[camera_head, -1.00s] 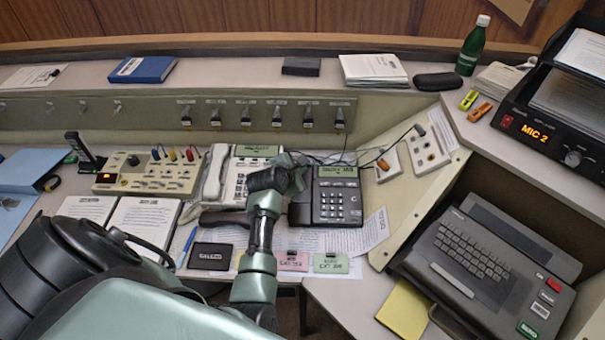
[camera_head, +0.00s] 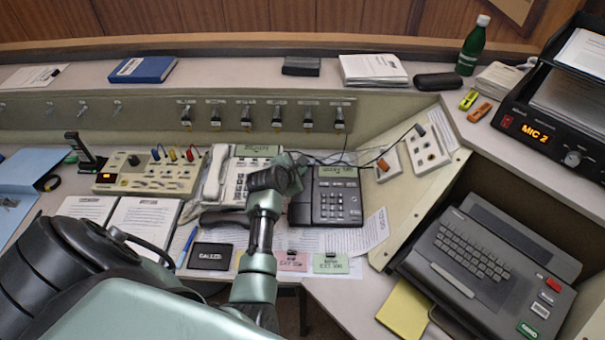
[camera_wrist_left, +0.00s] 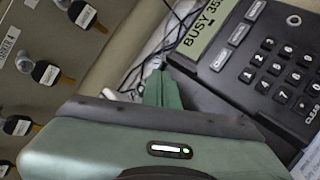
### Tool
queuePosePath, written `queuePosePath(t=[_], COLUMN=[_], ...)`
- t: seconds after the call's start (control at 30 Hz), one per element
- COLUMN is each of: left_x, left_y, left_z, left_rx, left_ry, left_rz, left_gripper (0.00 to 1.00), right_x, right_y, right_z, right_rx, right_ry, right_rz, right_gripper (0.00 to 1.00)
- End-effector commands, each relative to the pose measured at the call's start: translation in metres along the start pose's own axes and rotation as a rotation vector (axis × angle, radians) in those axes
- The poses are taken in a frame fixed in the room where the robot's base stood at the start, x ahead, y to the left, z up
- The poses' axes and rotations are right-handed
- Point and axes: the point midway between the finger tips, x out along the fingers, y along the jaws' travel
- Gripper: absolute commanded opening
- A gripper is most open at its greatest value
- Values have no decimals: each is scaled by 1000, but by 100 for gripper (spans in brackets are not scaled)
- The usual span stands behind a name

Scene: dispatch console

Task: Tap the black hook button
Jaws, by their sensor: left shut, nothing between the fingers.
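The black desk phone (camera_head: 337,200) stands on the desk, with its lit green display and keypad showing. In the left wrist view, the phone (camera_wrist_left: 270,75) fills the right side and its display starts with "BUSY". A black handset (camera_head: 222,219) lies off the phone, to its left. My left gripper (camera_head: 298,166) is shut and empty, at the upper left edge of the black phone. Its green fingers (camera_wrist_left: 163,90) point at the phone's side near the display. I cannot make out the black hook button; my gripper covers that part of the phone.
A light-coloured phone (camera_head: 244,170) stands just left of my gripper. A row of hanging keys (camera_head: 247,118) lines the panel behind. Cables run behind the phone. A dark keyboard terminal (camera_head: 480,260) is at the right. Papers (camera_head: 375,230) lie beside and below the phone.

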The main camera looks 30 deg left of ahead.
Motion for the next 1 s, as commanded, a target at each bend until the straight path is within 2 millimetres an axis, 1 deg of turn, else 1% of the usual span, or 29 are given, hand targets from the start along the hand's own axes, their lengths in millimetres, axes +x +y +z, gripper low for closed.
queuePosePath(t=[0.3, 1.0], left_x=[6, 9], left_y=[-4, -6], left_z=[-4, -6], left_rx=[0, 0], left_ry=[0, 0], left_rz=[-1, 0], left_gripper=[0, 0], right_x=[-1, 1], right_y=[0, 2], right_z=[0, 0], right_rx=[0, -1], right_ry=[0, -1], right_rz=[0, 2], right_gripper=[0, 0])
